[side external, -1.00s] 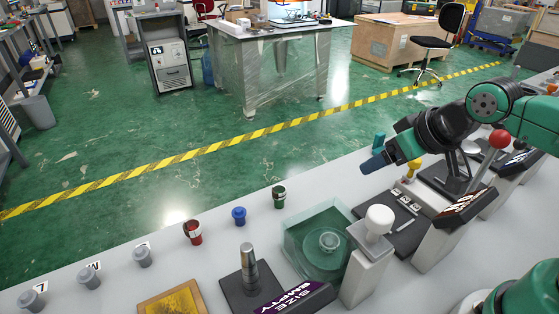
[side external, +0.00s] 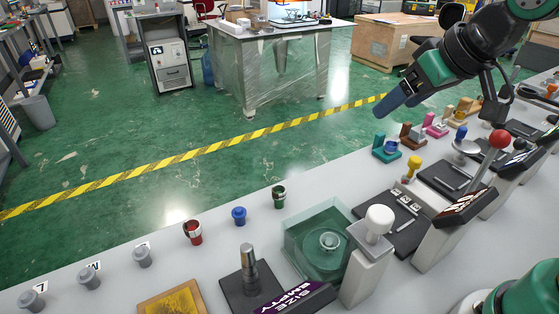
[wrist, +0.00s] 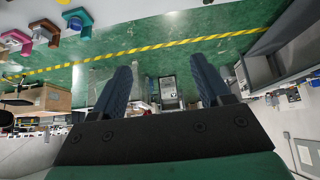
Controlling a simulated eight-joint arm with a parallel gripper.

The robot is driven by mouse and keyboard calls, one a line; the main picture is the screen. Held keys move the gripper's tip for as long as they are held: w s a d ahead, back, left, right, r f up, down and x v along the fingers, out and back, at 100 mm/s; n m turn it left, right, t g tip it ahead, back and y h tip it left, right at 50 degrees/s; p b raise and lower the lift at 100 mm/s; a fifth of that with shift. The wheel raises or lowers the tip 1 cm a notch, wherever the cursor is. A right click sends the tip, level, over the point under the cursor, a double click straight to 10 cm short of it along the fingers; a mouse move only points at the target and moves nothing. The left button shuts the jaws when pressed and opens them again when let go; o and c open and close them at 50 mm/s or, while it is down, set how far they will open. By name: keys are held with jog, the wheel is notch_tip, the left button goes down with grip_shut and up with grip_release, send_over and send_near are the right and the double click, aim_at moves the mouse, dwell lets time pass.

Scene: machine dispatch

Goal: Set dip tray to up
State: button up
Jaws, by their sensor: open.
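A translucent green square tray (side external: 300,232) with a round piece inside sits on the bench in the side view. I cannot tell for certain that it is the dip tray, or read its setting. A white-knobbed lever (side external: 380,217) on a pale block stands just right of it. A red-ball lever (side external: 499,139) stands farther right. My gripper (side external: 388,108) is high above the far side of the bench, apart from all these things. In the wrist view its two blue fingers (wrist: 163,85) are spread wide with nothing between them.
Red (side external: 193,234), blue (side external: 239,217) and green (side external: 279,198) cups stand left of the tray. Grey cups (side external: 89,279) and a yellow-topped tray (side external: 172,303) are nearer. Coloured stands (side external: 386,150) and a yellow knob (side external: 414,163) are farther right.

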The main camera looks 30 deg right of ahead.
notch_tip(320, 180, up, 3)
jog(key=n+g, duration=0.7)
jog(key=n, duration=0.2)
send_over(382, 214)
notch_tip(382, 214, down, 4)
jog(key=shift+r, duration=0.15)
jog(key=shift+f, duration=3.3)
grip_shut()
